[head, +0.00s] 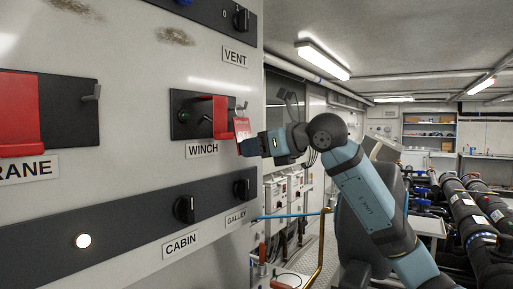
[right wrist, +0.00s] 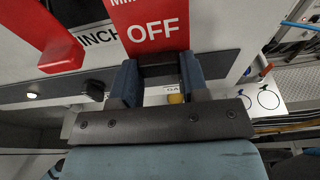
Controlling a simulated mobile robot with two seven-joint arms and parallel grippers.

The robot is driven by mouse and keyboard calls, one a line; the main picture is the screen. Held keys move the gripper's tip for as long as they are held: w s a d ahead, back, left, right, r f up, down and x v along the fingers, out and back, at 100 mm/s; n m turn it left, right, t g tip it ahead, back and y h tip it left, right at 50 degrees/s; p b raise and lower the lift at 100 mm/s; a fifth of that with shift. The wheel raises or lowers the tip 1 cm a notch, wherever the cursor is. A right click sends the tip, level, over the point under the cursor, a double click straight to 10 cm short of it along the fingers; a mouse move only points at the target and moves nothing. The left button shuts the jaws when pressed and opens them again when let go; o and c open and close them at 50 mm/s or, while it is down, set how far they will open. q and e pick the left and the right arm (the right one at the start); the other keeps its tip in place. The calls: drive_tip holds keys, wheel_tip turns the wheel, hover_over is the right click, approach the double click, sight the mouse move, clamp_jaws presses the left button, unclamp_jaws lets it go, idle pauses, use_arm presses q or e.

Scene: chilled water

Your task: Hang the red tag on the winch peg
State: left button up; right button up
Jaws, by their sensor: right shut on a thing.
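The red tag (head: 242,128) is at the right end of the black winch panel (head: 186,127). It also shows in the right wrist view (right wrist: 150,12), with "OFF" in white letters. My right gripper (head: 246,147) is shut on the tag's lower edge; its two dark fingers show in the right wrist view (right wrist: 160,72). The tag stands roughly upright, above the fingers. The winch peg (head: 240,107) is small and close to the tag's top; I cannot tell whether the tag's hole is around it. My left gripper is out of view.
A red winch guard (head: 220,117) juts out just left of the tag and also shows in the right wrist view (right wrist: 62,42). The crane panel (head: 70,110) with its red guard is further left. Cabin and galley knobs (head: 184,209) project below. Open room lies right of the wall.

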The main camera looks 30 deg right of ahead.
drive_tip(key=o, duration=1.1)
drive_tip(key=shift+o, duration=0.2)
drive_tip(key=b+v, duration=0.2)
drive_tip(key=v, duration=1.1)
drive_tip(key=shift+s, duration=0.4)
drive_tip(key=shift+d, duration=0.15)
